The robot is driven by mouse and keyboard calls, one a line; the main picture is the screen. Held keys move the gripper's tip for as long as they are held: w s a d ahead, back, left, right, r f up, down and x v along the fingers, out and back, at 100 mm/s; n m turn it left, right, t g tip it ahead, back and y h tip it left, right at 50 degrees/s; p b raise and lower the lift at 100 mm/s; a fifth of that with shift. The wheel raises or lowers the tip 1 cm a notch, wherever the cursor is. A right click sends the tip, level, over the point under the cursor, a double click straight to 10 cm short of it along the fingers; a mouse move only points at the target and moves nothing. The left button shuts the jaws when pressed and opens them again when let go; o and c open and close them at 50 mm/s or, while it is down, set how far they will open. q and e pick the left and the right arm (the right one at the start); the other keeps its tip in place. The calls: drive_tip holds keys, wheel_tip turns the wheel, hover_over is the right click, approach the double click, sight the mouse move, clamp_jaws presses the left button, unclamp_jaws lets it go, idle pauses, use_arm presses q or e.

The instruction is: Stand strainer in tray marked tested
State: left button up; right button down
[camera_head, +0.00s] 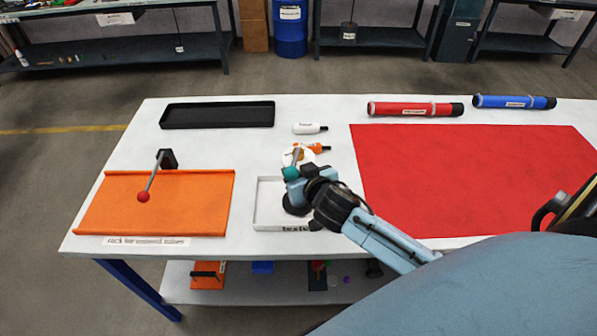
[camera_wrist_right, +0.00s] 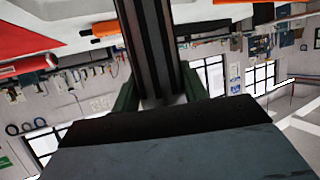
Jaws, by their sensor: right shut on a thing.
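My right gripper (camera_head: 291,174) comes in from the right above the back edge of a shallow white tray (camera_head: 262,206). The gripper is shut on a thin grey piece (camera_head: 297,156), which looks like the strainer and points up from the fingers. In the right wrist view, a dark ribbed piece (camera_wrist_right: 152,45) stands between the green fingers. Its far end is out of frame. My wrist hides much of the tray's inside. My left gripper is not in view.
A white bottle (camera_head: 308,128) and an orange bottle (camera_head: 312,148) lie behind the tray. An orange rack (camera_head: 100,205) with a red-ball lever (camera_head: 143,196) is left. A black tray (camera_head: 217,115), red tube (camera_head: 400,109) and blue tube (camera_head: 510,101) lie at the back. A red mat (camera_head: 470,175) covers the right.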

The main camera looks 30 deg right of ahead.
drive_tip(key=shift+r, duration=0.1)
drive_tip(key=c, duration=0.8)
unclamp_jaws()
drive_tip(key=shift+f, duration=0.2)
drive_tip(key=shift+o, duration=0.2)
drive_tip(key=v, duration=1.2)
drive_tip(key=shift+p, duration=0.35)
drive_tip(key=shift+r, duration=0.1)
